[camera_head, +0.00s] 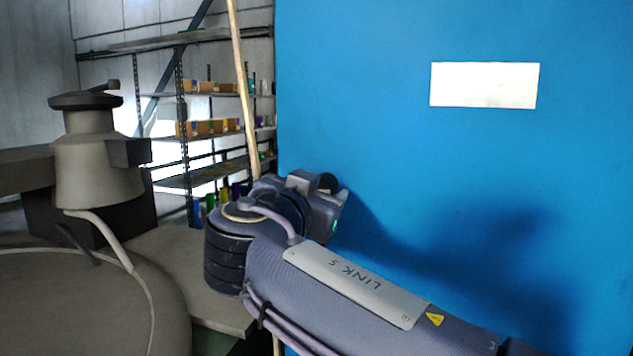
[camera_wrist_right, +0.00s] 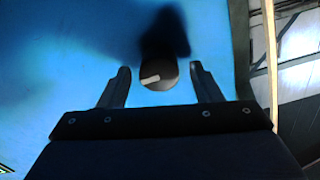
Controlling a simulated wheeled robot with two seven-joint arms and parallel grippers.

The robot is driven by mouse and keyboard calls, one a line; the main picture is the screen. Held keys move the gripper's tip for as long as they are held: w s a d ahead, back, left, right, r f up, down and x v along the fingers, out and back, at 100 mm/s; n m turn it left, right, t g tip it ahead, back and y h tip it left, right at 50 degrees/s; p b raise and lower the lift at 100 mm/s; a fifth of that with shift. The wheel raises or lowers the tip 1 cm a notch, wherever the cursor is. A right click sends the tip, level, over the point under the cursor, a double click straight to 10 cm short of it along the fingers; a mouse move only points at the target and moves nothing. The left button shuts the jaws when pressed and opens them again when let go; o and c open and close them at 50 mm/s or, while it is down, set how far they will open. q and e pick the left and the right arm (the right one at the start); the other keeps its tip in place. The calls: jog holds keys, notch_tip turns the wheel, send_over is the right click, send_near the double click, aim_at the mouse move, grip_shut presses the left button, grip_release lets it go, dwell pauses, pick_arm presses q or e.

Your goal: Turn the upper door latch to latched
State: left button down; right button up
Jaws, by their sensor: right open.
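The upper door latch is a dark round knob (camera_wrist_right: 157,87) with a short pale mark on its face, set on the blue door (camera_wrist_right: 70,85). In the right wrist view my right gripper (camera_wrist_right: 159,70) is open, with one finger on each side of the knob. Gaps show between the fingers and the knob, so I see no grip on it. The mark lies nearly level, slightly tilted. In the head view the blue door (camera_head: 390,130) fills the right side, and my right arm reaches across it, hiding its fingertips and most of the latch area. My left gripper is out of view.
A white blank plate (camera_head: 484,85) is on the door. A pale upright pole (camera_head: 243,80) stands beside the door's left edge. Shelving with boxes (camera_head: 208,127) is behind. A grey machine (camera_head: 98,165) with a round base stands at the left.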

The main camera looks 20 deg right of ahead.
jog(key=shift+w+d, duration=0.15)
jog(key=shift+w, duration=0.1)
jog(key=shift+c, duration=0.2)
jog(key=c, duration=1)
jog(key=shift+o, duration=0.2)
